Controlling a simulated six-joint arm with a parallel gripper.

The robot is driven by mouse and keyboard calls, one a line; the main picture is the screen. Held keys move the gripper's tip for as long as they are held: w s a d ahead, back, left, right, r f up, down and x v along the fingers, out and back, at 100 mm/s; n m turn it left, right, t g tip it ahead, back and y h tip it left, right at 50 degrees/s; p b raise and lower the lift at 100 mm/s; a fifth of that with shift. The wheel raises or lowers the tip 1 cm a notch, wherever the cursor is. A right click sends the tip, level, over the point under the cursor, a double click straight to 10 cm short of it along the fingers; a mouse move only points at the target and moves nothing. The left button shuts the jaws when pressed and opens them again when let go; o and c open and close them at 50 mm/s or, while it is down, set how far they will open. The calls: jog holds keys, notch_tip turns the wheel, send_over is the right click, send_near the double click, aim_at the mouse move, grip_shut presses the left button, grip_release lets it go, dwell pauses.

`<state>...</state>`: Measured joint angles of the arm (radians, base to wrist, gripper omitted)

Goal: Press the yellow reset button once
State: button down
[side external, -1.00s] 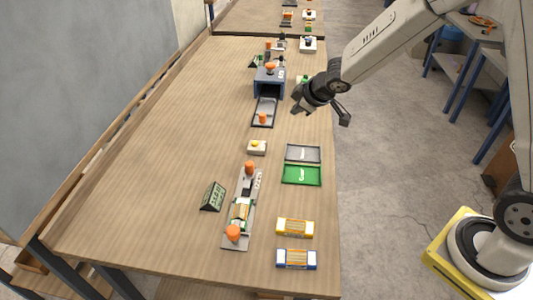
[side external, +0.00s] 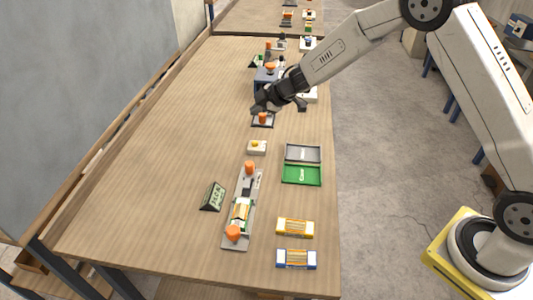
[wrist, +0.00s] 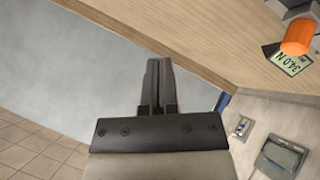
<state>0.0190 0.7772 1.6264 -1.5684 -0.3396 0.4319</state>
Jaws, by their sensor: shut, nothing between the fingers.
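The yellow reset button (side external: 255,144) sits on a small white box (side external: 257,150) near the middle of the table. My gripper (side external: 258,107) is in the air above the table, farther back than the button and apart from it. In the wrist view my gripper (wrist: 158,62) shows its two fingers together with nothing between them. The button is not seen in the wrist view.
A long grey fixture with orange knobs (side external: 242,205) and a dark display (side external: 213,196) stand in front of the button. Green (side external: 301,175) and grey (side external: 302,153) trays lie to its right. A blue-grey machine (side external: 265,77) is partly hidden behind my arm.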

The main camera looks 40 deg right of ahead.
aim_at(258, 143)
jog(key=shift+f, duration=0.2)
dwell(0.3)
jog(key=shift+f, duration=4.2)
jog(key=shift+f, duration=0.95)
jog(key=shift+r, duration=0.95)
dwell(0.3)
jog(key=shift+r, duration=2.5)
